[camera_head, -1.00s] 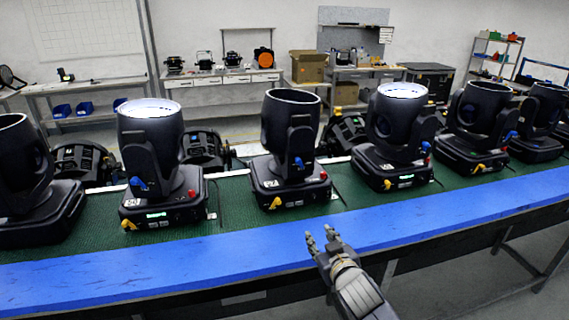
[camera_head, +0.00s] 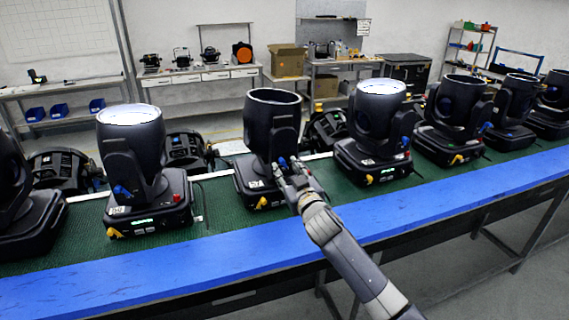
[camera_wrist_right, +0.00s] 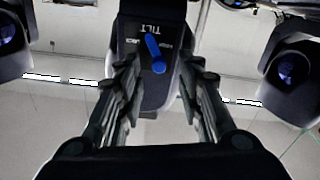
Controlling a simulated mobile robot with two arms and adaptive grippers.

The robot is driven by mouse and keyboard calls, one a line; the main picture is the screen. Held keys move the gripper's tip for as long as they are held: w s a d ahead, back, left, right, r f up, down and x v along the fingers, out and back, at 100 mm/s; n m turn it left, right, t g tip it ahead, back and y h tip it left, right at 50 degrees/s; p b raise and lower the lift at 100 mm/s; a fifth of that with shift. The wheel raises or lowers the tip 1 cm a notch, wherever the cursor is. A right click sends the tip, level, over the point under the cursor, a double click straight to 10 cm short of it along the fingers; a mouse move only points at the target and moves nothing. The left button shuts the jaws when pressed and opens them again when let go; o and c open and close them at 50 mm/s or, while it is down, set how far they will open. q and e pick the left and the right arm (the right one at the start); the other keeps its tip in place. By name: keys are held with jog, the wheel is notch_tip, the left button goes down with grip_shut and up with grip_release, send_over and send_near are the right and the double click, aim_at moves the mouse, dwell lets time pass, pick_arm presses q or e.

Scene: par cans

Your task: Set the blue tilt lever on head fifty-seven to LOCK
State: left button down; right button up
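A black moving head (camera_head: 270,135) stands on the green-topped bench in the middle of the head view, with my right gripper (camera_head: 290,170) in front of its yoke. In the right wrist view, its blue tilt lever (camera_wrist_right: 155,54) sits on a black plate marked TILT, with smaller lettering that I cannot read surely. The lever slants on its pivot, its upper end toward the left. My right gripper (camera_wrist_right: 158,95) is open, its fingers on either side below the lever, apart from it. The head's number is not legible. My left gripper is not in view.
A lit moving head (camera_head: 132,150) stands to the left and another lit head (camera_head: 378,125) to the right, both with blue levers. More heads continue along the row. The blue front edge (camera_head: 130,268) of the bench is clear.

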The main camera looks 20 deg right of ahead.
aim_at(284, 164)
jog(key=shift+w, duration=1.45)
grip_shut()
